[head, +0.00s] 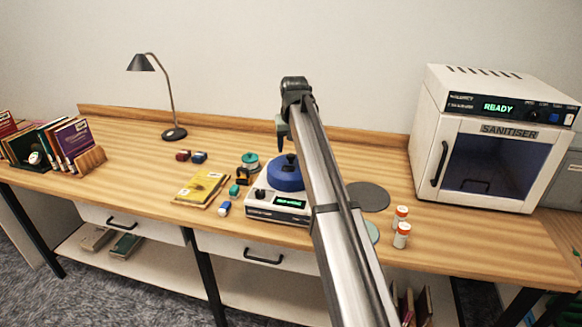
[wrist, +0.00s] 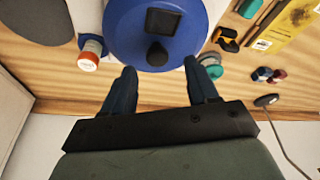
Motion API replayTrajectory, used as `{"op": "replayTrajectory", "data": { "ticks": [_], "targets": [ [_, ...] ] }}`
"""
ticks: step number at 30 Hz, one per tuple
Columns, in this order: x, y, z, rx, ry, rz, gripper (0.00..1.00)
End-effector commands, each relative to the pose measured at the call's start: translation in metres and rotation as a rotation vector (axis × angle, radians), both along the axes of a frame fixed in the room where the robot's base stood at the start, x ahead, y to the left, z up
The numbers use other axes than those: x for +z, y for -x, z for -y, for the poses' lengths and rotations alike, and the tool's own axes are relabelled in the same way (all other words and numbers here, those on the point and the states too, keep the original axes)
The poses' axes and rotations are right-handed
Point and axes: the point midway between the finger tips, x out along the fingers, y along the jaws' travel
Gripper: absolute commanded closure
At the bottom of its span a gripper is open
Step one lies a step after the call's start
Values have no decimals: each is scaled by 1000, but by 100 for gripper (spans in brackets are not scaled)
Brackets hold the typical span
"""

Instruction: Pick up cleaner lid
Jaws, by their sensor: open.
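The cleaner lid (head: 283,178) is a blue round cover with a dark knob, sitting on a white cleaner (head: 277,213) with a lit green display. In the wrist view the blue lid (wrist: 122,30) fills the top middle, with a black square part and a rounded black knob (wrist: 157,54) near its lower edge. My gripper (wrist: 160,70) is open and empty, its two fingers apart on either side of the knob's line in that view. In the head view my gripper (head: 283,128) hangs just above the lid, partly hidden by my arm. I cannot tell the exact height gap.
A teal-topped item (head: 250,160), small coloured blocks and yellow booklets (head: 203,187) lie left. A sanitiser (head: 492,140) stands at right, a lamp (head: 173,134) at back left.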

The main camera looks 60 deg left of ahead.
Motion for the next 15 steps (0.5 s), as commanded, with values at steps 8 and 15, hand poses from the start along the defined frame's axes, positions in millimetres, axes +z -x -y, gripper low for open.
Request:
{"op": "replayTrajectory", "data": {
  "ticks": [8, 15],
  "targets": [
    [-24, -5, -3, 0, 2, -1, 41],
    [-49, -9, -10, 0, 1, 0, 41]
  ]
}}
